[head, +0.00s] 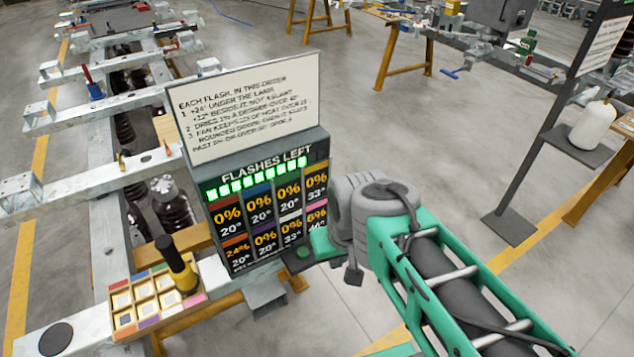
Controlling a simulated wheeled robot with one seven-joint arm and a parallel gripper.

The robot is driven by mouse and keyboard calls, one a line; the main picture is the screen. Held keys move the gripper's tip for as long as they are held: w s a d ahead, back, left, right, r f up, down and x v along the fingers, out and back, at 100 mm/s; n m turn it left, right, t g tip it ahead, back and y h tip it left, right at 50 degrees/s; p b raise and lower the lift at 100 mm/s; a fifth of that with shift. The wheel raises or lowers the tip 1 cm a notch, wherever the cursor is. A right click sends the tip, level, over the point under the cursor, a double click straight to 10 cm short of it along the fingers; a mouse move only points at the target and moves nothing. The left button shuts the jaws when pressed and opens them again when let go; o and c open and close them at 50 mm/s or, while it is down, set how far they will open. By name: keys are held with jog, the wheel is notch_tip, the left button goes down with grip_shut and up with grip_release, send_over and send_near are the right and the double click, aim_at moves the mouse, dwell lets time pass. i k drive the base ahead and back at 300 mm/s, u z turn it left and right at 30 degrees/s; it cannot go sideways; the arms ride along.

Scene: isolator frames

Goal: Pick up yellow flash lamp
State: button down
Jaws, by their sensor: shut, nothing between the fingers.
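The tray holds several pale square pieces. My gripper (322,243) is right of the lamp, in front of the lower right of the display panel, near a dark box with a green button (303,252). Its green fingers are shut with nothing seen between them, apart from the lamp. My grey wrist hides part of the panel's right side.
The display panel (265,190) reads "FLASHES LEFT" above percentages and degrees; one cell shows 24%. A white instruction sign (247,100) stands above it. A black disc (55,338) lies on the front-left surface. A white bottle (594,126) stands on a shelf at right.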

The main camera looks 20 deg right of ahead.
aim_at(188, 281)
jog(key=k, duration=1)
jog(key=u, duration=1.7)
jog(key=i, duration=0.75)
jog(key=z, duration=0.05)
